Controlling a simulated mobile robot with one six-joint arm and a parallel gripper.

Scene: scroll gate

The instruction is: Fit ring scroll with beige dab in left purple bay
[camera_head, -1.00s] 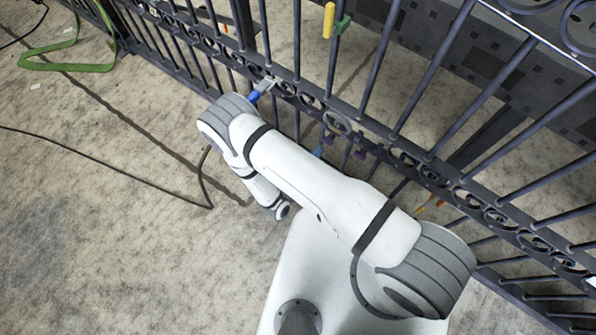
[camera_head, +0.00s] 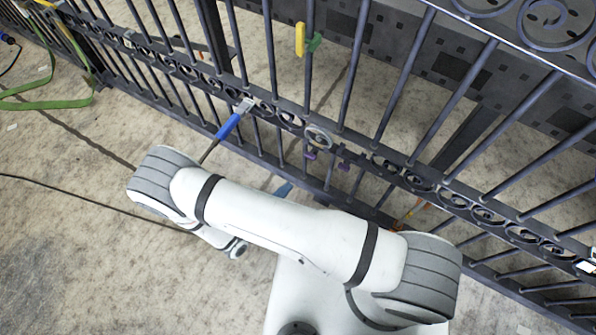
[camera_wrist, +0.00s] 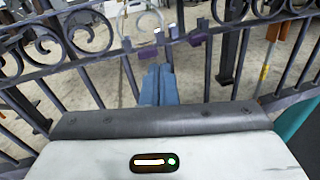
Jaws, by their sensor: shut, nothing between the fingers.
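A pale grey ring scroll (camera_head: 317,137) sits in the gate's scroll band, just above the left purple mark (camera_head: 310,155). A second purple mark (camera_head: 345,164) is to its right. The wrist view shows the ring (camera_wrist: 150,22) between the bars, with the left purple mark (camera_wrist: 147,52) below it and the right one (camera_wrist: 197,39) beside.
The dark gate (camera_head: 420,183) runs diagonally across the view. A blue-handled brush (camera_head: 230,125) is at the rail left of the ring. A green strap (camera_head: 60,103) lies at far left. Floor before the gate is mostly clear.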

